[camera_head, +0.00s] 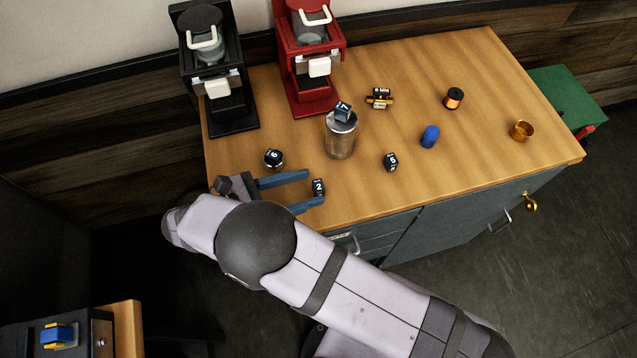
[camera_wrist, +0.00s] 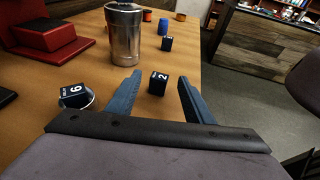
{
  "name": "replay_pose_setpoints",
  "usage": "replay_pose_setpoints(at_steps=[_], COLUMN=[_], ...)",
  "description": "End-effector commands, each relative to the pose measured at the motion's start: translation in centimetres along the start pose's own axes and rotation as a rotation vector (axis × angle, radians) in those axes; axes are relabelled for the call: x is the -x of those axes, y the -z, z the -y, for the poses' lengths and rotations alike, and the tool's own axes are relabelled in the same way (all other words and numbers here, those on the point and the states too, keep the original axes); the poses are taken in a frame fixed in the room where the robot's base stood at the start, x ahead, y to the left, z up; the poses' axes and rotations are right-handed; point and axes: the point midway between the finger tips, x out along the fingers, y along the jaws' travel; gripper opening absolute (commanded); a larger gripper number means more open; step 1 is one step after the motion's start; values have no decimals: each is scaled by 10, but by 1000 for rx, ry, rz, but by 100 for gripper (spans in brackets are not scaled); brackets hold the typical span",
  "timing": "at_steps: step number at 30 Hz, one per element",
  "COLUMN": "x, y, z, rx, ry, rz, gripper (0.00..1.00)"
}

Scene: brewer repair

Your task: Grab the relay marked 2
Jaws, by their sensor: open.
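The relay marked 2 (camera_head: 318,187) is a small dark block with a white number, standing on the wooden table (camera_head: 485,165) near its front edge. In the wrist view, the relay marked 2 (camera_wrist: 158,83) stands between and slightly beyond my two blue fingers. My gripper (camera_head: 308,190) is open and empty, with the fingers low over the table. It also shows in the wrist view (camera_wrist: 160,80), one finger on each side of the relay. I cannot tell whether either finger touches it.
Relay 7 (camera_head: 343,111) lies atop a metal cup (camera_head: 340,140). Relay 5 (camera_head: 390,161) stands to the right. Black (camera_head: 235,112) and red (camera_head: 310,98) brewers stand behind. The table's right part has free room.

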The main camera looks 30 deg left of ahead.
Motion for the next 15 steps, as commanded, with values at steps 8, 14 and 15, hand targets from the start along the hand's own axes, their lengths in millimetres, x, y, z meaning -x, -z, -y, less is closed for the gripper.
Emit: replay_pose_setpoints(at_steps=[8, 14, 15], x=[-13, -13, -13], y=[0, 1, 1], z=[0, 0, 0], rx=[0, 0, 0], ry=[-1, 0, 0], rz=[0, 0, 0], gripper=[47, 33, 23])
